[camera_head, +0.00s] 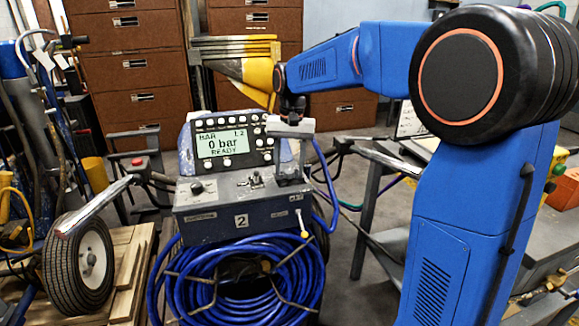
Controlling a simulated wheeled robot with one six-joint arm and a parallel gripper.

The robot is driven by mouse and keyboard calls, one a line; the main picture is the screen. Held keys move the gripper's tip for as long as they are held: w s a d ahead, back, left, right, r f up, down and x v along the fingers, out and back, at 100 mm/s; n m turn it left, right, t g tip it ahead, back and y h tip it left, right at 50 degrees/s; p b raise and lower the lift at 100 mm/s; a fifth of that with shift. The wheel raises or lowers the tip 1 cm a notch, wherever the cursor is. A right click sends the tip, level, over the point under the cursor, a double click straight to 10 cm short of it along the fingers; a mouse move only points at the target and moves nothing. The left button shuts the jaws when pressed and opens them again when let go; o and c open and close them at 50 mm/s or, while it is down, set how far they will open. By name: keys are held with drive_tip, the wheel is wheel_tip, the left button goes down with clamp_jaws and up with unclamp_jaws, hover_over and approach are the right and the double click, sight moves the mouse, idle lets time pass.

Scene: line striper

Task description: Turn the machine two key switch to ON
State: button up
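Machine two is the grey control box (222,207) with a white "2" label on its front. Its display (222,143) reads "BAR 1.2", "0 bar" and "READY". A dark knob (197,187) is at the left of the top panel, and a small metal lever (255,180) is near its middle. My gripper (290,178) points down over the right part of this panel, with its fingers close to the surface. I cannot make out the key switch; the gripper covers that part of the panel. Whether the fingers are open, or touch anything, is too small to tell.
A coiled blue hose (240,285) hangs below the box. A handlebar with a red button (137,162) and a wheel (80,265) are at the left. Brown drawer cabinets (140,65) stand behind. A grey workbench (555,235) is at the right.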

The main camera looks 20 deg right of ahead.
sight(292, 171)
wheel_tip(292, 171, up, 17)
drive_tip(key=shift+d+r, duration=0.2)
drive_tip(key=shift+d, duration=0.05)
idle(0.4)
drive_tip(key=shift+s, duration=0.15)
drive_tip(key=s+d+f+n+t, duration=0.1)
drive_tip(key=s+d+f, duration=0.1)
drive_tip(key=s+f, duration=0.5)
drive_tip(key=s+d+f+n+t, duration=0.2)
drive_tip(key=s+f, duration=0.6)
drive_tip(key=s, duration=0.7)
drive_tip(key=s+d+f+n+t, duration=0.1)
drive_tip(key=s+d+f, duration=0.1)
drive_tip(key=s+f, duration=0.5)
drive_tip(key=s, duration=0.4)
drive_tip(key=shift+d+f, duration=0.3)
drive_tip(key=shift+f, duration=0.05)
drive_tip(key=shift+s+f+t, duration=0.3)
drive_tip(key=shift+s+f, duration=0.05)
drive_tip(key=shift+f, duration=0.1)
drive_tip(key=shift+c, duration=0.4)
